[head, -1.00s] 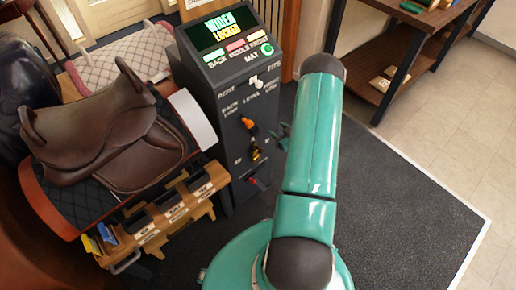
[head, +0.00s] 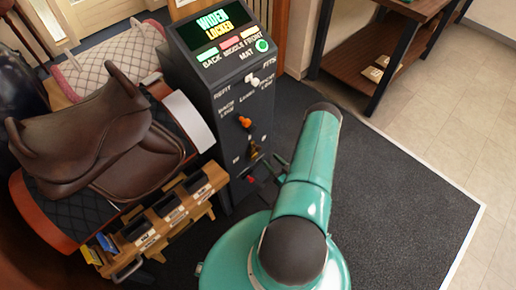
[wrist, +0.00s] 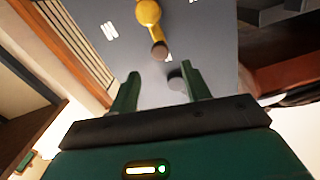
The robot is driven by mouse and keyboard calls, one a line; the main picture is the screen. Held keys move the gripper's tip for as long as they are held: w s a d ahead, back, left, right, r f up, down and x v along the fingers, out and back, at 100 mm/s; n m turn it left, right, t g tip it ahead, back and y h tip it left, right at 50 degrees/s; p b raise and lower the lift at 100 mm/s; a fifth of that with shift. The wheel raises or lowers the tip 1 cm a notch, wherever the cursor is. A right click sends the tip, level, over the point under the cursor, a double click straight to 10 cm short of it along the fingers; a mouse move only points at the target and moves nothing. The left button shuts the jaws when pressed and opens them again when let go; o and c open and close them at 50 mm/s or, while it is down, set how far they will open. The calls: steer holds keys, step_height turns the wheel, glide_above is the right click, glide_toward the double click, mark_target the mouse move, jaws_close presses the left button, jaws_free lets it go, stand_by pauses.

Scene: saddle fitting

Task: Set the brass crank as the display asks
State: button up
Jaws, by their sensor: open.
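The brass crank (head: 253,151) is on the front of the dark console (head: 226,112), below an orange knob (head: 245,122). In the wrist view the crank (wrist: 148,13) shows at the top, with a dark brown handle end (wrist: 160,50) hanging from its yellow arm. The display (head: 212,30) on the console reads "WIDER" and "LOCKED". My gripper (wrist: 160,82) is open and empty, its two green fingers pointing at the console face. The handle end lies just beyond and between the fingertips in that picture; the depth gap is unclear. In the head view my arm partly hides the gripper.
A brown saddle (head: 84,128) sits on a stand left of the console. A wooden rack (head: 160,222) with dark blocks stands in front of it. A red part (head: 249,179) sits low on the console. A shelf table (head: 375,62) stands behind; the dark mat (head: 400,210) at right is clear.

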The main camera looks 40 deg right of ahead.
mark_target(260, 150)
steer(key=w, duration=0.9)
steer(key=shift+w+d, duration=0.1)
steer(key=shift+w, duration=0.1)
jaws_close()
